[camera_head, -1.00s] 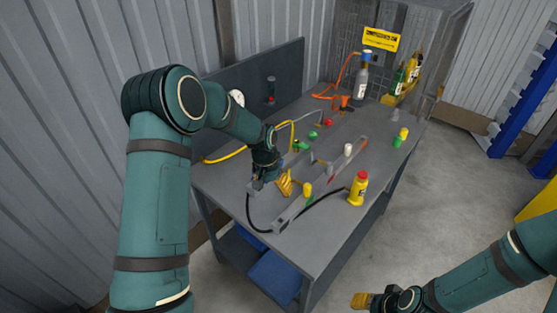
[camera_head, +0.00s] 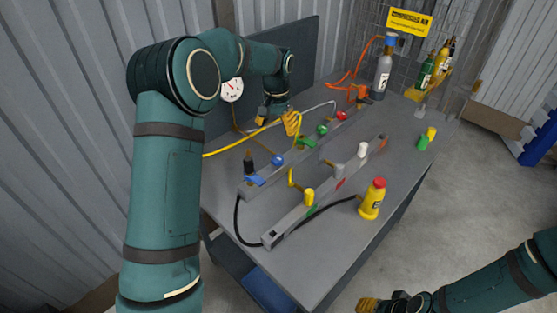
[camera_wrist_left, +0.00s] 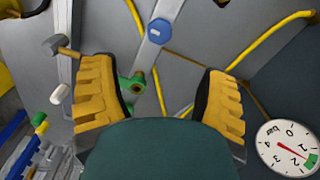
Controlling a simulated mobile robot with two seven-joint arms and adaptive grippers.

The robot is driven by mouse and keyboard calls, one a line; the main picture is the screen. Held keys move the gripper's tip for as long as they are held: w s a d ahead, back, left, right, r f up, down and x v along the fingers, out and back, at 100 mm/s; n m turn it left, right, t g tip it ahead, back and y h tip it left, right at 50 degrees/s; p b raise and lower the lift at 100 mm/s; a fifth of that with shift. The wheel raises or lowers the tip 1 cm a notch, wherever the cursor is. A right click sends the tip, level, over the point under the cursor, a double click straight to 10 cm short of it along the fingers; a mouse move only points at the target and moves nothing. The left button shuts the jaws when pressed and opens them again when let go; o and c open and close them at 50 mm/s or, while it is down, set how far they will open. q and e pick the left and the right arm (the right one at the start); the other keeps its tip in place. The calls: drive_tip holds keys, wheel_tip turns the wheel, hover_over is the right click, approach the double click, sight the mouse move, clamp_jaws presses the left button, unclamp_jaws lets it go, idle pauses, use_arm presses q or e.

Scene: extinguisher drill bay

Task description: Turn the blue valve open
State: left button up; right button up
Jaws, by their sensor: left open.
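The blue valve's lever (camera_head: 254,180) sits at the near left end of the rear grey manifold bar, with a black fitting above it. A round blue cap (camera_head: 277,160) is just beside it; a round blue cap also shows in the left wrist view (camera_wrist_left: 159,31). The lever looks roughly along the bar, but its exact angle is hard to tell. My left gripper (camera_head: 277,121) is open and empty, behind the bar and apart from the blue lever. Its yellow fingers are spread in the left wrist view (camera_wrist_left: 160,75). My right gripper (camera_head: 368,304) is partly visible at the bottom edge, jaws unclear.
A green valve (camera_head: 306,142) and a red knob (camera_head: 341,115) are farther along the bar. A pressure gauge (camera_head: 232,90) is on the back panel. A yellow bottle (camera_head: 372,200) stands near the front edge. Yellow and black hoses cross the grey table (camera_head: 335,240).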

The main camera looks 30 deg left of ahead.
sight(277, 159)
use_arm(q)
wheel_tip(277, 159, down, 13)
drive_tip(key=shift+r+b, duration=0.1)
drive_tip(key=shift+b, duration=1.15)
drive_tip(key=c, duration=1.2)
